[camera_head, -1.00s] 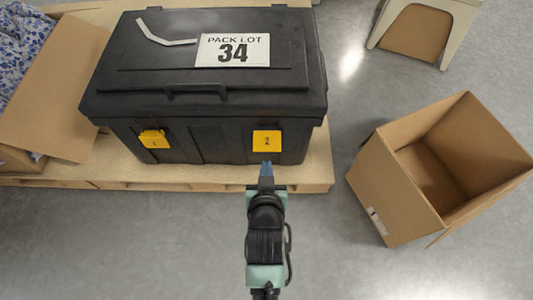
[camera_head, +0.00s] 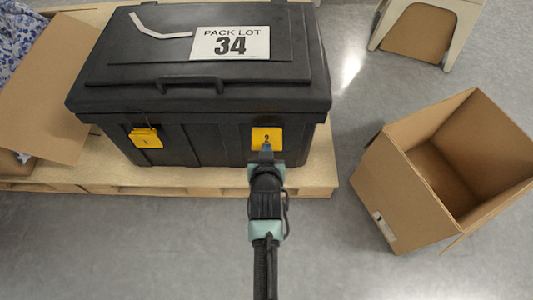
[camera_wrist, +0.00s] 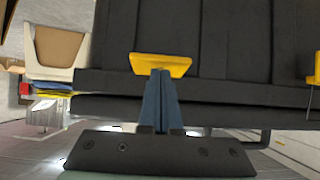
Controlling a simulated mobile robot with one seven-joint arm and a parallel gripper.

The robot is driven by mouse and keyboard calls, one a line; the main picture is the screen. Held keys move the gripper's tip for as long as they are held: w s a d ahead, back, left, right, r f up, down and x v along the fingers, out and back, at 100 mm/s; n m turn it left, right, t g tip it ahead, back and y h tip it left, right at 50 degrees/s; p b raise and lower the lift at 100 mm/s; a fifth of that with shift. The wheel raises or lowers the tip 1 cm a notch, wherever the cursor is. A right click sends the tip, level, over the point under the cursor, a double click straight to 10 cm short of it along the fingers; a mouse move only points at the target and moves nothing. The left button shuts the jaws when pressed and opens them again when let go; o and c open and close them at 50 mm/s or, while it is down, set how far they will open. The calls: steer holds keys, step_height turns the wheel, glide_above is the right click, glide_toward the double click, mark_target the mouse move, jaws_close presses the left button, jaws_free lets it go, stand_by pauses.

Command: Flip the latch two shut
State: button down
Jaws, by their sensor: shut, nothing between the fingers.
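The black case (camera_head: 205,90) stands closed-lidded on a wooden pallet. Latch two (camera_head: 267,138) is a yellow plate marked 2 on the right of its front side. In the wrist view latch two (camera_wrist: 160,65) shows as a yellow flap standing out from the dark case wall. My gripper (camera_head: 266,152) is shut and empty, its blue fingertips at the lower edge of latch two. In the wrist view the fingertips (camera_wrist: 160,76) meet or nearly meet the flap's edge; I cannot tell if they touch.
Latch one (camera_head: 146,138) is on the left of the case front. The pallet (camera_head: 120,176) edge runs below the case. An open cardboard box (camera_head: 400,195) stands on the floor to the right. Another carton (camera_head: 45,85) with patterned cloth is at the left. Floor in front is clear.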

steer(key=shift+f, duration=0.4)
steer(key=shift+f+t+b, duration=0.2)
steer(key=shift+t+b, duration=0.1)
steer(key=shift+b, duration=0.35)
steer(key=shift+s+f, duration=0.1)
steer(key=shift+f, duration=0.05)
steer(key=w+f+t+b, duration=0.4)
steer(key=f+b, duration=0.6)
steer(key=b, duration=0.8)
steer(key=shift+t+b, duration=0.35)
steer(key=shift+t, duration=1.05)
